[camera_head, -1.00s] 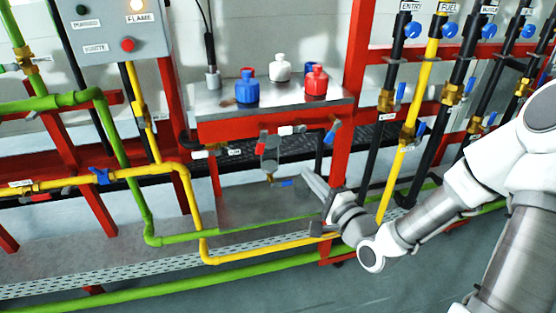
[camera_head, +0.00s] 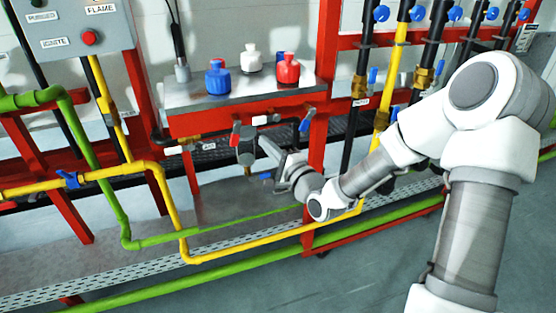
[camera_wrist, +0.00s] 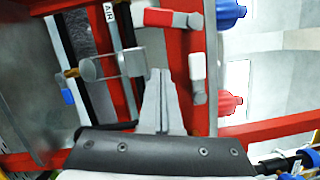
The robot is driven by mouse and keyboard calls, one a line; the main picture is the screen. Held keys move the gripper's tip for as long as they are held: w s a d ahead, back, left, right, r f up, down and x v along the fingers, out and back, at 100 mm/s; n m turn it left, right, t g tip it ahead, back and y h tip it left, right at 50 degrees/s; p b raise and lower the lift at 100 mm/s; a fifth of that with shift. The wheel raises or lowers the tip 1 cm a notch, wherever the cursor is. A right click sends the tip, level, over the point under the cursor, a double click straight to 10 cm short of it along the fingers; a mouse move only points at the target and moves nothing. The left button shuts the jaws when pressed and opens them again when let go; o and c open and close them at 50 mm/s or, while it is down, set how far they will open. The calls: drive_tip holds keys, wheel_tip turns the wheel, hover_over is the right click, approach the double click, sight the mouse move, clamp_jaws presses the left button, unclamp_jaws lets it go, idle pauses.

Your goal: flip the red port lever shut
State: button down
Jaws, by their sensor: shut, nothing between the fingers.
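The red port lever (camera_head: 236,134) hangs roughly vertical at the left of the small valve cluster under the steel shelf. It also shows near the top of the wrist view (camera_wrist: 170,18), beside a white lever (camera_wrist: 197,68). That white lever lies roughly level in the head view (camera_head: 264,120). A grey cylindrical body (camera_head: 246,152) sits just below them. My gripper (camera_head: 266,142) is shut and empty, its fingers just right of the grey body. In the wrist view the closed fingertips (camera_wrist: 158,72) point toward the red lever, with a visible gap.
A blue lever (camera_head: 305,123) is at the right of the cluster and another blue lever (camera_head: 266,176) is below. Blue, white and red bottles stand on the shelf (camera_head: 190,98) above. A red upright (camera_head: 318,130) stands close to my wrist. Yellow (camera_head: 170,215) and green pipes run below.

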sight(231, 146)
drive_tip(key=a, duration=0.2)
drive_tip(key=a+r+b, duration=0.1)
drive_tip(key=a, duration=0.1)
drive_tip(key=shift+s+a, duration=0.1)
drive_tip(key=shift+s, duration=0.1)
